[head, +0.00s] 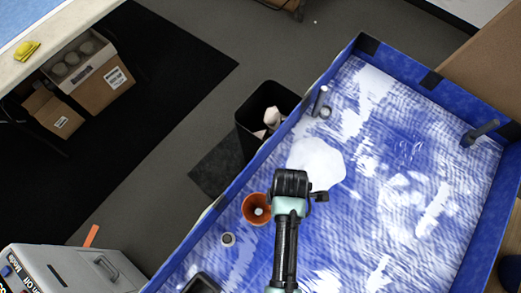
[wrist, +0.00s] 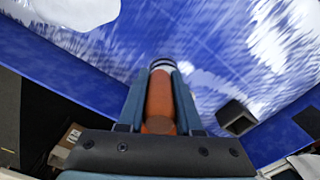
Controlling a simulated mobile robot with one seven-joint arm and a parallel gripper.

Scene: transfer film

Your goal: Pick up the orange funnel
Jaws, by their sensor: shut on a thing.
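The orange funnel (head: 249,208) shows in the head view just left of the dark end of my arm, with its round opening facing up. Something pale shows inside the opening. In the wrist view the orange funnel (wrist: 160,100) lies between the two teal fingers. My gripper (wrist: 163,70) is shut on it. In the head view the fingers are hidden behind my wrist. I cannot tell whether the funnel touches the floor of the blue-walled bin.
The blue-walled bin (head: 408,75) has a blue and white floor. A small grey cylinder (head: 227,240) and a dark box (head: 201,284) are at lower left. A short post (head: 320,100) and a dark cylinder (head: 482,131) stand farther back. A black waste bin (head: 257,135) is outside the wall.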

